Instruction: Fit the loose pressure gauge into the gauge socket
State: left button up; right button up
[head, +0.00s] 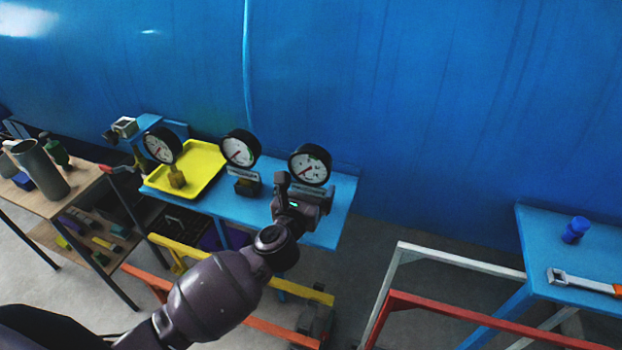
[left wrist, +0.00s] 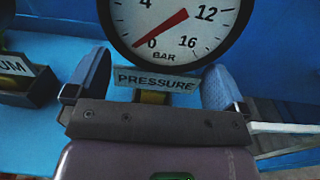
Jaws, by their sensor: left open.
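A round white-faced gauge with a black rim (head: 310,165) stands upright at the right of the blue bench, just beyond my left gripper (head: 303,191). In the left wrist view the gauge (left wrist: 180,25) shows a red needle near 0 and "BAR". A "PRESSURE" plate (left wrist: 156,80) stands below its dial, with a bit of brass under it. My left gripper (left wrist: 152,84) is open, one finger on each side of the plate. The gauge's stem and the socket are mostly hidden, so I cannot tell how they meet. My right gripper is out of view.
Another gauge (head: 238,148) stands on a labelled block mid-bench. A third gauge (head: 160,145) with a brass fitting stands at the yellow tray (head: 207,170). A wooden table (head: 80,190) is at left. A blue table (head: 600,245) with a wrench is at right.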

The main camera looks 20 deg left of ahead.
aim_at(314, 175)
pick_arm(q)
jog(key=w, duration=0.4)
jog(key=shift+w+d, duration=0.1)
jog(key=c, duration=0.7)
jog(key=shift+c, duration=0.7)
jog(key=shift+r, duration=0.15)
